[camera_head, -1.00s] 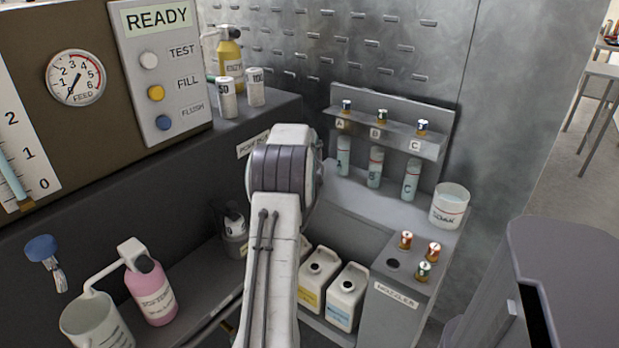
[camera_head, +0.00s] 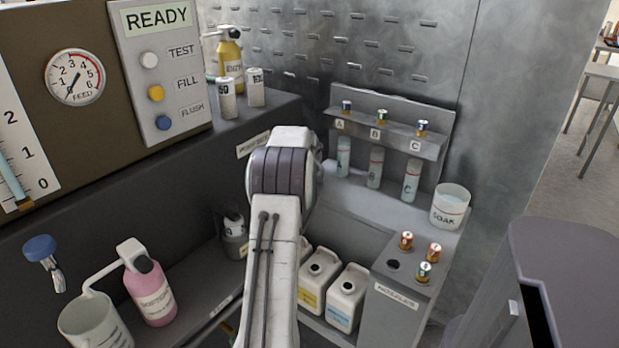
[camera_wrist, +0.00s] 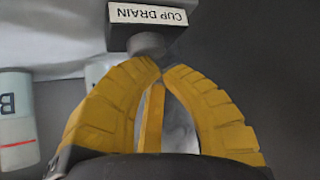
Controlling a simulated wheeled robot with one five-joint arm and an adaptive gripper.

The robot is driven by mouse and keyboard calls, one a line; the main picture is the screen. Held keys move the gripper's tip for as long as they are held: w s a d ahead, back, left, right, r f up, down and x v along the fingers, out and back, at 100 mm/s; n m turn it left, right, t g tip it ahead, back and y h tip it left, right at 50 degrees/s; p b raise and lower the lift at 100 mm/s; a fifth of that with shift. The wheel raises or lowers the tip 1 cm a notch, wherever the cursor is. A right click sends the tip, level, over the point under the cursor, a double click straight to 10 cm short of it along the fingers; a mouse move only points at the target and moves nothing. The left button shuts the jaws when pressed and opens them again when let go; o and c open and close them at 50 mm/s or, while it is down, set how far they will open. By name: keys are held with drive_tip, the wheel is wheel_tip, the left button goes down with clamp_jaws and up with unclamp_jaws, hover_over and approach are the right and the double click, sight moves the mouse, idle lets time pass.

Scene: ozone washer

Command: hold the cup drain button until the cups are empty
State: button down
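In the wrist view, my gripper (camera_wrist: 160,72) has its two yellow fingers curved together, tips almost meeting. No object shows between the tips. The fingertips are right at the round grey button (camera_wrist: 147,44) under the label "CUP DRAIN" (camera_wrist: 147,14), which reads upside down. I cannot tell whether the button is pressed in. In the head view, cup A (camera_head: 344,157), cup B (camera_head: 375,168) and cup C (camera_head: 411,181) stand in the rack with pale bluish contents; their exact levels are unclear. Cup B (camera_wrist: 16,120) also shows at the wrist view's left. My arm hides the gripper in the head view.
A SOAK beaker (camera_head: 450,206) stands right of the cups. The nozzle block (camera_head: 395,290) and two jugs (camera_head: 346,298) are below. A control panel reading READY (camera_head: 160,70) is at left. A pink bottle (camera_head: 150,290) and a jug (camera_head: 92,325) sit at lower left.

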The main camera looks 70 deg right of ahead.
drive_tip(key=shift+f, duration=0.4)
idle(0.9)
drive_tip(key=shift+r, duration=0.2)
idle(1.6)
drive_tip(key=shift+r+p, duration=0.55)
drive_tip(key=shift+r, duration=0.35)
drive_tip(key=shift+r+p, duration=1.9)
drive_tip(key=shift+r, duration=0.6)
